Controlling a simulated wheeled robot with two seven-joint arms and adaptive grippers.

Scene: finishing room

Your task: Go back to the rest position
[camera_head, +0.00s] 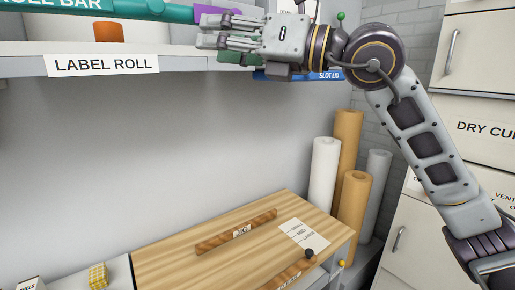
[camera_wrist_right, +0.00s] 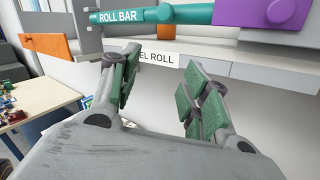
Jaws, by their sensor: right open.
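My right gripper (camera_head: 208,32) is raised in front of the shelf in the head view, its fingers pointing left. In the wrist view its two green-padded fingers (camera_wrist_right: 160,80) stand apart with nothing between them. The teal roll bar (camera_head: 150,10) runs along the top, beyond the fingertips. It also shows in the wrist view (camera_wrist_right: 175,14), with a purple block (camera_wrist_right: 268,12) at its right. In the head view a purple part (camera_head: 210,11) shows just behind the fingers. My left gripper is in neither view.
The shelf edge carries a LABEL ROLL sign (camera_head: 105,65) and a blue SLOT LID sign (camera_head: 298,76). Below are a wooden board (camera_head: 165,262) with brown strips and a paper sheet (camera_head: 304,236). Several upright rolls (camera_head: 324,175) stand beside white cabinets (camera_head: 470,65) at right.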

